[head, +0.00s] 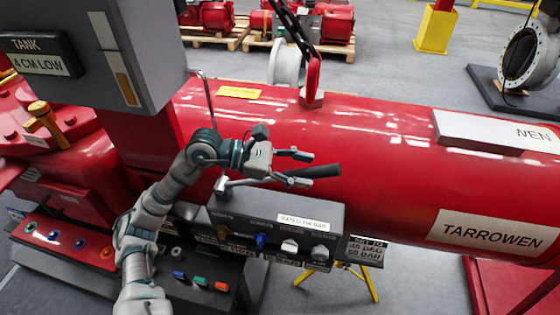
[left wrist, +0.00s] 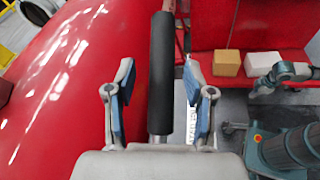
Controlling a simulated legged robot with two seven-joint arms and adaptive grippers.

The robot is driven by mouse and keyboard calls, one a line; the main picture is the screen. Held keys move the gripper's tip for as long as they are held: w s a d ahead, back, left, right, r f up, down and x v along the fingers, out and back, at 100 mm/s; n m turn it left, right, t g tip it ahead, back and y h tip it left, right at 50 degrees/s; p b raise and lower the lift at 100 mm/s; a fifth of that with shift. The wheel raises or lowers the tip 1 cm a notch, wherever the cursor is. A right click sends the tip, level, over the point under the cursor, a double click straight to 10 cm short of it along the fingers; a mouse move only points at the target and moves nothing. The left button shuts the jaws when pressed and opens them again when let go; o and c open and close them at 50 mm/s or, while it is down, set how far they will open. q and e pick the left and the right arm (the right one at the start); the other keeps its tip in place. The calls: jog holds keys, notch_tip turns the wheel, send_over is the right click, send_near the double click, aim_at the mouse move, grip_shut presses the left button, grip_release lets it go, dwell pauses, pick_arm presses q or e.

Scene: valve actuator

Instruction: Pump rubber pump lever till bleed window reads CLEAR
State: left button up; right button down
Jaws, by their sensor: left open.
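The pump lever's black rubber grip (head: 315,171) sticks out to the right above a grey valve block, and its metal shank (head: 235,182) runs left to a pivot on the block. My left gripper (head: 298,169) is open at the lever. In the left wrist view, the grip (left wrist: 162,75) stands between the two open fingers (left wrist: 160,105), with a gap on each side. A grey box carries a tank sign (head: 40,55) reading "TANK 4 CM LOW". I cannot make out a bleed window reading CLEAR. My right gripper is not in view.
The valve block (head: 285,222) has several coloured knobs on its front. A large red cylinder (head: 380,150) lies close behind the lever. In the left wrist view, a tan box (left wrist: 226,63) and a pale box (left wrist: 261,63) sit on a red surface.

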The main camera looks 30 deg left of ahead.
pick_arm(q)
jog(key=v, duration=1)
jog(key=shift+a, duration=0.3)
jog(key=shift+s, duration=0.1)
